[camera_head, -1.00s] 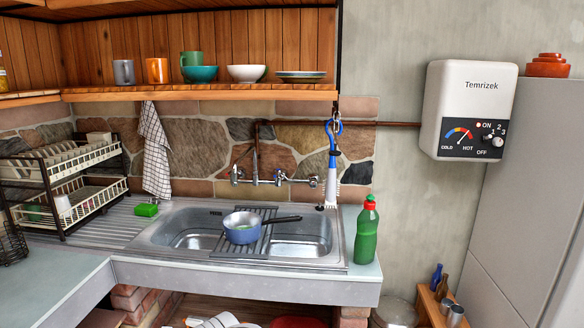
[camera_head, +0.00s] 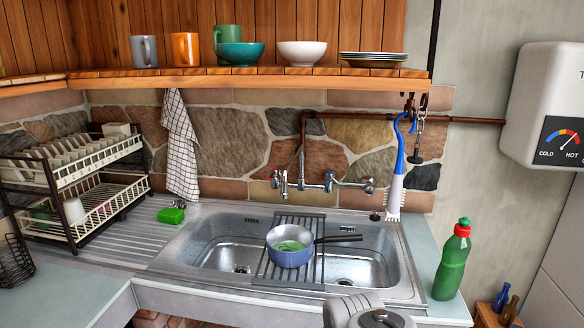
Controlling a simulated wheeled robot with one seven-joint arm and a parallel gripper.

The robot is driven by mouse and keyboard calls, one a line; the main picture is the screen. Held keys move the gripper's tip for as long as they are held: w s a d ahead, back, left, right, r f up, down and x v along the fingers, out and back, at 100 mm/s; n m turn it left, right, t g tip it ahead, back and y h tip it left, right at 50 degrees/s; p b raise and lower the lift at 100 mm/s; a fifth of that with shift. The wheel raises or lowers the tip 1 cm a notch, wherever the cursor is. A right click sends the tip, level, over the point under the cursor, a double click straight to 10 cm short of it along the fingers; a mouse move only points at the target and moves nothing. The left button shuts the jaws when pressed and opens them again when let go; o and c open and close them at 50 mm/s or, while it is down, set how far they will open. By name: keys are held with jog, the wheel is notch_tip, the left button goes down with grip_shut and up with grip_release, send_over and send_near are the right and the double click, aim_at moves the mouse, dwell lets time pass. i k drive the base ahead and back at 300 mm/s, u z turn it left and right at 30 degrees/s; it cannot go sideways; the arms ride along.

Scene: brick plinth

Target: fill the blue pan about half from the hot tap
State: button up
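The blue pan (camera_head: 290,258) stands upright on a dark slatted rack (camera_head: 273,271) laid across the middle of the sink. Its dark handle points right, and something green shows inside it. The wall tap (camera_head: 328,182) is on the stone backsplash behind the sink, with a handle at each end. I cannot tell which handle is hot, and I see no water running. The white water heater (camera_head: 540,85) is cut off at the right edge; its dial reads COLD to HOT. A grey-white part of my arm shows at the bottom edge; my gripper is not in view.
A green bottle (camera_head: 452,262) stands on the counter right of the sink. A blue-and-white brush (camera_head: 397,185) hangs behind the sink's right end. A dish rack (camera_head: 80,185) and green sponge (camera_head: 171,215) are at left. A shelf (camera_head: 250,83) with mugs and bowls runs above.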

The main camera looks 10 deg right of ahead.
aim_at(274, 172)
jog(key=u, duration=0.4)
jog(key=i, duration=0.9)
jog(key=u, duration=0.65)
